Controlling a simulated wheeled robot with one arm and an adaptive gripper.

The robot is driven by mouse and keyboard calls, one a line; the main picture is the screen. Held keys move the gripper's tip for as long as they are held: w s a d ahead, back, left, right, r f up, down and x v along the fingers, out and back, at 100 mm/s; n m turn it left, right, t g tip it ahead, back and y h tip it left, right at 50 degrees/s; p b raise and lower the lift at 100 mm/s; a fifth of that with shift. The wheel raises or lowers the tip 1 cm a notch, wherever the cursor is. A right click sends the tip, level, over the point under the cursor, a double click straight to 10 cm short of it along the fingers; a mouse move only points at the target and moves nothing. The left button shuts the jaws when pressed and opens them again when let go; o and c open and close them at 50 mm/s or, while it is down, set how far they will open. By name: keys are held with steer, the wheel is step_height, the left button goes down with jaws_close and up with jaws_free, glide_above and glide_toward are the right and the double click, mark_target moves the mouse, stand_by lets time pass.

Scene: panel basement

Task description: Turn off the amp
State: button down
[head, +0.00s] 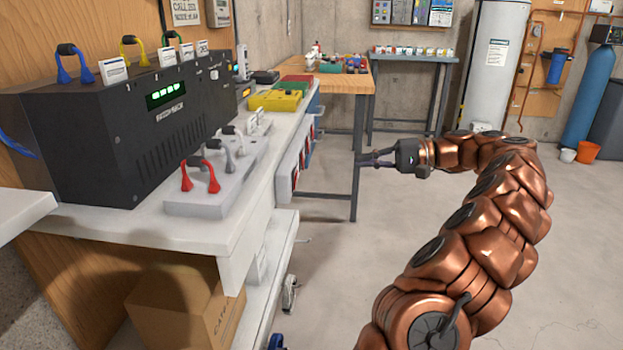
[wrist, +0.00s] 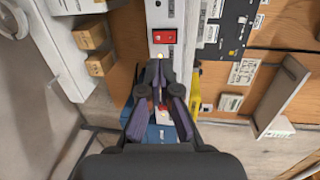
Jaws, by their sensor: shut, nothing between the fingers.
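A large black box (head: 120,125) with a green lit display stands on the white bench; I cannot tell whether it is the amp. A white panel on the bench front carries red switches (head: 295,172). One red rocker switch (wrist: 165,36) shows in the wrist view, on the pale panel just beyond my fingertips. My gripper (head: 364,160) is shut and empty, in front of the bench, pointing left toward it. In the wrist view my fingers (wrist: 158,68) meet below the red switch; contact is not seen. They hide part of the panel and a blue item behind.
The bench top holds a grey block (head: 215,190) with red and grey levers and a yellow box (head: 275,101). A cardboard box (head: 180,305) sits underneath. A wooden table (head: 345,82) stands beyond. The floor to the right is clear up to a white tank (head: 492,65).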

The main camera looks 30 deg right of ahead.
mark_target(300, 168)
steer(key=shift+s+d+f+t, duration=0.2)
steer(key=shift+d+f, duration=0.1)
steer(key=shift+d, duration=0.35)
steer(key=shift+s+d+f+t, duration=0.1)
steer(key=shift+d+f+t, duration=0.15)
steer(key=shift+d, duration=0.35)
steer(key=shift+w+a, duration=0.1)
steer(key=b+x, duration=0.4)
steer(key=x, duration=1)
steer(key=shift+f, duration=0.3)
